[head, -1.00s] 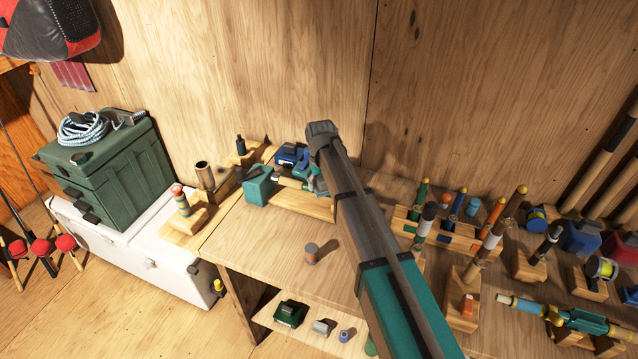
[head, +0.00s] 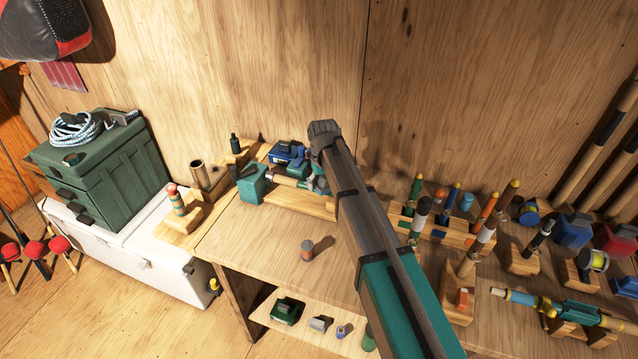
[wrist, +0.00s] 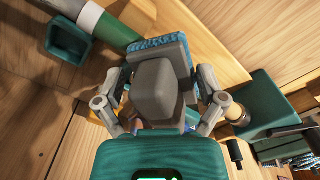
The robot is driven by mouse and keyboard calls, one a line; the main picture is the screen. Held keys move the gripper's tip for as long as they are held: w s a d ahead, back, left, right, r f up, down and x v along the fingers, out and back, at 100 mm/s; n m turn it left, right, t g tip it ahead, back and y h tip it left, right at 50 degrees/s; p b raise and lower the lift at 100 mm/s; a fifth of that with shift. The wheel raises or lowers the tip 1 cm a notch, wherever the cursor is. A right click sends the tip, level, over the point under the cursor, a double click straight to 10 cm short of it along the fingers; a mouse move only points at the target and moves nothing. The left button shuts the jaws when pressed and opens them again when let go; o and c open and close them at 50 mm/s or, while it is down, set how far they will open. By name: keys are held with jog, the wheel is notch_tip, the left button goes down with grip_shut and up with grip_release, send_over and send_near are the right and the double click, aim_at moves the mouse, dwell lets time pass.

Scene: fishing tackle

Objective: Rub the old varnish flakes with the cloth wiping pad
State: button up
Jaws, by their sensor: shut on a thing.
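In the wrist view my gripper (wrist: 160,82) is shut on the cloth wiping pad, a grey block with a ruffled blue cloth edge (wrist: 158,42). A finger grips it on each side. The pad is close above or beside a pale wooden piece; I cannot tell whether they touch. In the head view my arm covers most of the gripper and the pad. I cannot make out any old varnish flakes; the surface under the pad is hidden by the pad and gripper.
A teal box (head: 253,184) stands left of my gripper on the bench (head: 260,232). A small grey and orange cylinder (head: 307,251) stands in front. Racks of coloured handles (head: 440,233) stand to the right. A green tackle box (head: 105,160) sits on a white cooler (head: 130,255).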

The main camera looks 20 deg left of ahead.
jog(key=shift+w+d, duration=0.3)
jog(key=shift+w, duration=0.1)
jog(key=shift+r+p, duration=0.75)
jog(key=shift+c, duration=0.2)
jog(key=shift+w+d+r+p, duration=0.1)
jog(key=shift+w+r+p, duration=0.1)
jog(key=shift+r+p, duration=0.4)
grip_shut()
jog(key=shift+s+a+r+p, duration=0.1)
jog(key=shift+r+p, duration=0.7)
jog(key=shift+p, duration=0.05)
jog(key=shift+s+a+r+p, duration=0.1)
jog(key=shift+r+p, duration=0.7)
jog(key=shift+p, duration=0.05)
jog(key=shift+r+p, duration=1.5)
